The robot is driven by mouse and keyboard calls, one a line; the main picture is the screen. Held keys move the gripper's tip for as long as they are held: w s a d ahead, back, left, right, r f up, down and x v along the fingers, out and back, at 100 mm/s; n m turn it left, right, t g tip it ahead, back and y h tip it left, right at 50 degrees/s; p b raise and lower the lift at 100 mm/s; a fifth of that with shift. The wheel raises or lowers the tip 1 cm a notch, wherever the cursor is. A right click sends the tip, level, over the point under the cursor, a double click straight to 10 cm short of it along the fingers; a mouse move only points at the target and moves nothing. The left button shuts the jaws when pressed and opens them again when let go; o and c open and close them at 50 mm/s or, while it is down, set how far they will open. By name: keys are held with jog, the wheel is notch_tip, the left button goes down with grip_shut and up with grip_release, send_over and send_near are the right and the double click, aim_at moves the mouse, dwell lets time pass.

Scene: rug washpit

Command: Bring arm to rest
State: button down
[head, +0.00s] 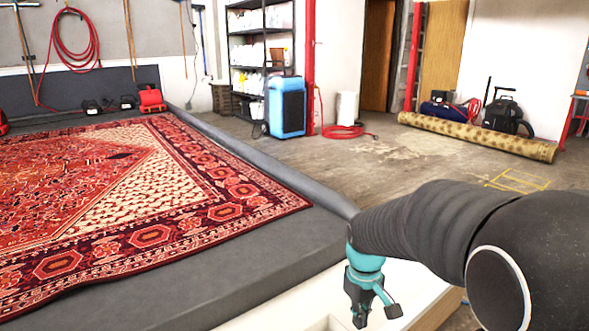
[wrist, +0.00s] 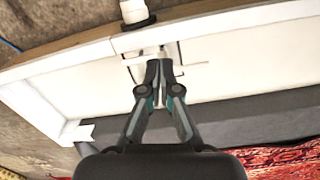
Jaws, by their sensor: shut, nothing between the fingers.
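My arm reaches in from the right in the head view, and my gripper (head: 372,308) hangs at its end, pointing down near the bottom edge. In the wrist view the two fingers of my gripper (wrist: 160,66) meet at their tips with nothing between them. The gripper is over a white ledge (wrist: 240,72) beside the grey pit. A white fitting (wrist: 134,12) with a dark collar shows just beyond the fingertips. I cannot tell the gap between the fingertips and the ledge.
A red patterned rug (head: 120,190) lies in the grey pit, whose raised rim (head: 270,172) runs along its right side. A blue machine (head: 287,106), a coiled red hose (head: 345,131) and a rolled rug (head: 478,136) stand farther back. The concrete floor between is mostly clear.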

jog(key=s+r+m+t, duration=0.2)
jog(key=s+r, duration=0.3)
jog(key=s, duration=0.4)
jog(key=s+d+r+m+t, duration=0.1)
jog(key=s+r+m+t, duration=0.2)
jog(key=s+r, duration=0.3)
jog(key=shift+s+d+r+t, duration=0.15)
jog(key=shift+s+d+t, duration=0.2)
jog(key=shift+s, duration=1)
jog(key=shift+a, duration=0.1)
